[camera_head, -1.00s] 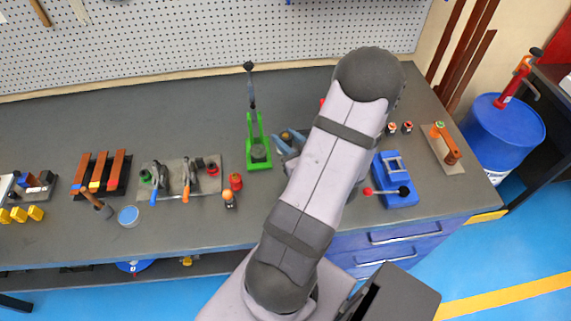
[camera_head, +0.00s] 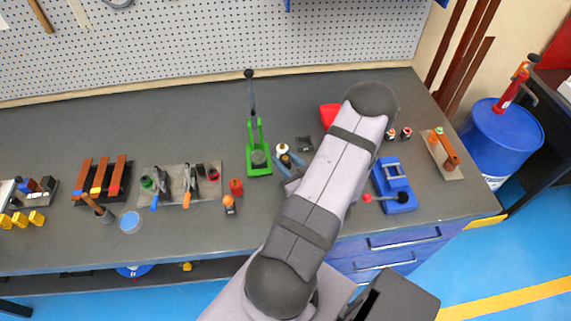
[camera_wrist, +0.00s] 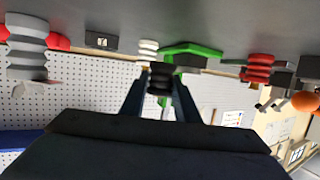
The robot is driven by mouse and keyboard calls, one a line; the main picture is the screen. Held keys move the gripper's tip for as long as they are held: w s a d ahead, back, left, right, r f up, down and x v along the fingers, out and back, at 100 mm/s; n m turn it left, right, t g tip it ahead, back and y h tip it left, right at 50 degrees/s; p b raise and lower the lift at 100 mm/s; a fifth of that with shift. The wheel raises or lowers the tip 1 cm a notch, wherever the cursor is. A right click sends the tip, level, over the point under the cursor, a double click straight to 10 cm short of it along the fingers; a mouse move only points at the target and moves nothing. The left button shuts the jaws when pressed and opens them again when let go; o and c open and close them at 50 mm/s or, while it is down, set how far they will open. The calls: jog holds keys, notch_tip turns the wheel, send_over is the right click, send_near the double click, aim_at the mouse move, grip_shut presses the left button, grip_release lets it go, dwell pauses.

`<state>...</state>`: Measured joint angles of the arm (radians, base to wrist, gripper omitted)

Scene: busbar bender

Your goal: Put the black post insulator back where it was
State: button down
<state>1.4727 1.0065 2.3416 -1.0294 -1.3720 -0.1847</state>
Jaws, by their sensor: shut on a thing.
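The black post insulator (camera_wrist: 160,80) is between my gripper's two dark blue fingers in the wrist view. My gripper (camera_head: 287,166) is shut on it, close to the bench top, right of the green press (camera_head: 259,158). In the head view the insulator is small and partly covered by the fingers. A white post insulator (camera_head: 283,149) stands just behind it; it also shows in the wrist view (camera_wrist: 148,48). The held insulator's lower end and any gap to the bench are unclear.
A small dark block (camera_head: 305,143) lies right of the white insulator. A red insulator (camera_head: 236,186) and an orange-balled part (camera_head: 229,204) stand left of my gripper. A blue device (camera_head: 394,185) is at right. My arm covers the bench between.

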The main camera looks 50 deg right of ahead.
jog(key=shift+f, duration=1.1)
jog(key=shift+f, duration=0.15)
